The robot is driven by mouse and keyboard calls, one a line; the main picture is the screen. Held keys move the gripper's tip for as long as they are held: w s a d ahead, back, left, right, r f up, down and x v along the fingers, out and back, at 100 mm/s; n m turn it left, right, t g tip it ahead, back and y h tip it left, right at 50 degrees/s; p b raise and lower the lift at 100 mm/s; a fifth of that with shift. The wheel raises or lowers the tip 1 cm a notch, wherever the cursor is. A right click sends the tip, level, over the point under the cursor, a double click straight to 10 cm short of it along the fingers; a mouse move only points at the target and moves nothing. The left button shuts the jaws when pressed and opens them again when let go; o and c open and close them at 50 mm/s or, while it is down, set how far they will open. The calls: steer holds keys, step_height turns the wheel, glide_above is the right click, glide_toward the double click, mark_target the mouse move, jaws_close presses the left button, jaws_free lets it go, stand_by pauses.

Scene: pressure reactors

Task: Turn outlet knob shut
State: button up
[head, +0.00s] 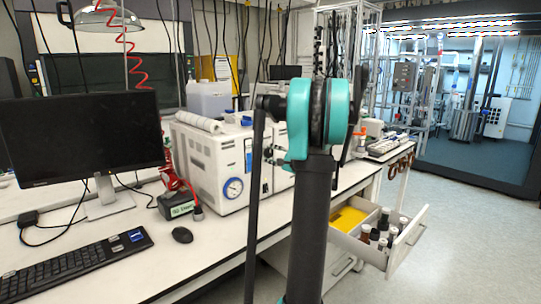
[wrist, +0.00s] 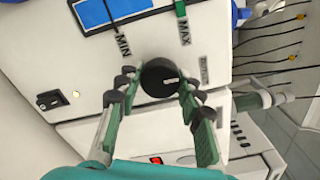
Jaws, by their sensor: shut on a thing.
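The outlet knob (wrist: 158,80) is a round black dial with a white pointer mark, on the white front panel of a reactor unit in the wrist view. The mark points to the right, towards a label that I cannot read clearly. My gripper (wrist: 157,86) has its two green fingers on either side of the knob, with their dark tips against its sides. In the head view my teal and black arm stands in front of the white machine (head: 209,165) and hides part of it. The knob and my gripper are hidden there.
The panel also bears MIN and MAX labels, a blue display (wrist: 112,10) and a black rocker switch (wrist: 48,101). A grey fitting with cables (wrist: 252,100) sits beside the knob. In the head view, a drawer with bottles (head: 385,235) stands open at the right. A monitor (head: 80,137) stands left.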

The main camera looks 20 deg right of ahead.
stand_by(0.3)
steer(key=o, duration=1.2)
steer(key=shift+c, duration=0.2)
steer(key=shift+s, duration=0.1)
steer(key=v, duration=1.1)
steer(key=shift+s+d, duration=0.15)
steer(key=shift+s, duration=0.25)
